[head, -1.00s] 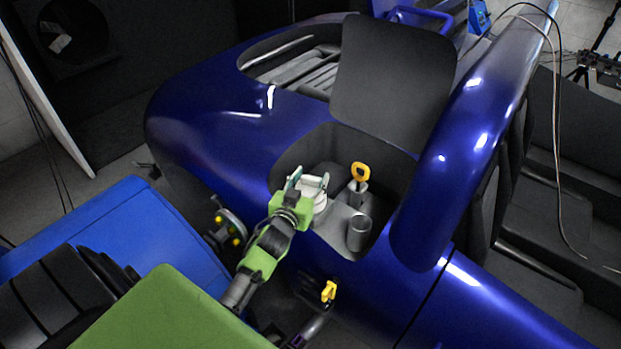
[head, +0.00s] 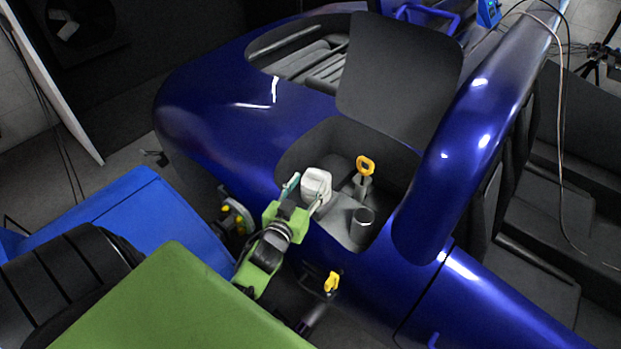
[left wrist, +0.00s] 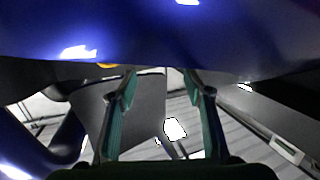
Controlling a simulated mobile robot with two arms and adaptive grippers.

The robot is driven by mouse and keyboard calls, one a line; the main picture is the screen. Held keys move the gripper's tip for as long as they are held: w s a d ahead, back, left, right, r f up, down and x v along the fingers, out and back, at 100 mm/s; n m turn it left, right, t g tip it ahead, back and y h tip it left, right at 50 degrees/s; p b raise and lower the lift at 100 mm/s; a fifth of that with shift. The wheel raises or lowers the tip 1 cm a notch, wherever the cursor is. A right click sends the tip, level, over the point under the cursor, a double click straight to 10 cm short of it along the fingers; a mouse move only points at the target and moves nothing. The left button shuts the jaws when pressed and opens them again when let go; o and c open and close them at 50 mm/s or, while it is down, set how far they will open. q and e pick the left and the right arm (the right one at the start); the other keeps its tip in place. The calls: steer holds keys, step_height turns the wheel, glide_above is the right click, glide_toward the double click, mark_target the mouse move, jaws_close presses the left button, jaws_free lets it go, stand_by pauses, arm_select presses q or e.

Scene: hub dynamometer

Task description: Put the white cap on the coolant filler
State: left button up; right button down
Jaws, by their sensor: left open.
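A white, rounded block-like object (head: 316,183) stands in the open bay of the blue car body. I cannot separate the white cap from the coolant filler there, nor tell whether one sits on the other. No white cap can be made out in that view. My right gripper is out of view.
A yellow-handled dipstick (head: 365,165) and a grey open cylinder (head: 362,225) stand close to the right in the bay. A raised dark panel (head: 398,80) rises behind. A yellow fitting (head: 332,282) is below the bay, and a wheel hub (head: 237,217) to its left.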

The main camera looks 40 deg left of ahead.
arm_select(q)
steer(key=p+v, duration=0.1)
steer(key=v, duration=0.3)
steer(key=shift+s, duration=0.2)
stand_by(0.6)
